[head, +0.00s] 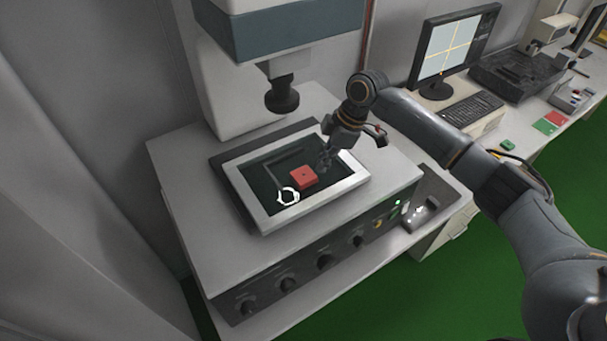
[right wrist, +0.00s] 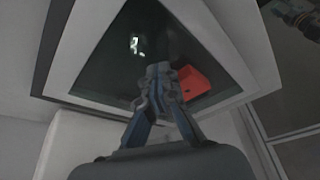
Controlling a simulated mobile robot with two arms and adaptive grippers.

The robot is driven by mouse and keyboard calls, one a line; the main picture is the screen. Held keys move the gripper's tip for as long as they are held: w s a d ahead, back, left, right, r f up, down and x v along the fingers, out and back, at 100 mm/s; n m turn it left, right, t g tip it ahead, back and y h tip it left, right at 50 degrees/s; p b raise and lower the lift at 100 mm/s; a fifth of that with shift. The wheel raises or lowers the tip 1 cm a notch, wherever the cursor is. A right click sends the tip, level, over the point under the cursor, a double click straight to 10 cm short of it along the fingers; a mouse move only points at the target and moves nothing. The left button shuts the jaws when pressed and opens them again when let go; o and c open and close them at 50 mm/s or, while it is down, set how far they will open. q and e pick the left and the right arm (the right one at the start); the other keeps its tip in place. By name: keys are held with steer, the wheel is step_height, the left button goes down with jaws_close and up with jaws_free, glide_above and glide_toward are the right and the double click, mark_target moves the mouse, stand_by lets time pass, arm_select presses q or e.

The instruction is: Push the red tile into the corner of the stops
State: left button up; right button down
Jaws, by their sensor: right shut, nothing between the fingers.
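The red tile (head: 303,178) lies on the dark glass of the framed stage (head: 354,181), near its middle. It also shows in the right wrist view (right wrist: 196,80), beside the fingertips. The dark stops (head: 284,162) form a corner on the glass, to the left of and behind the tile. My right gripper (head: 323,163) is shut and empty, low over the glass just right of the tile. In the right wrist view my right gripper (right wrist: 160,75) has its fingertips together. I cannot tell whether they touch the tile. My left gripper is not in view.
The dark microscope lens (head: 282,97) hangs above the back of the stage. A monitor (head: 453,45) and keyboard (head: 468,112) stand on the bench at right.

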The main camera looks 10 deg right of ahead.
mark_target(306, 174)
steer(key=shift+a, duration=0.2)
steer(key=shift+s+a+p, duration=0.15)
steer(key=shift+s+a, duration=0.1)
steer(key=shift+a, duration=0.4)
steer(key=shift+s+a+p, duration=0.15)
steer(key=shift+s+a, duration=0.15)
steer(key=shift+a, duration=0.35)
steer(key=shift+s+a+p, duration=0.15)
steer(key=shift+s+a, duration=0.1)
steer(key=shift+a, duration=0.4)
steer(key=shift+w+d+r, duration=0.15)
steer(key=shift+d+r, duration=0.2)
steer(key=shift+r, duration=0.3)
steer(key=shift+w+d+r, duration=0.1)
steer(key=shift+d+r, duration=0.25)
steer(key=shift+r, duration=0.35)
steer(key=shift+w+d+r, duration=0.15)
steer(key=shift+d+r, duration=0.2)
steer(key=shift+r, duration=0.3)
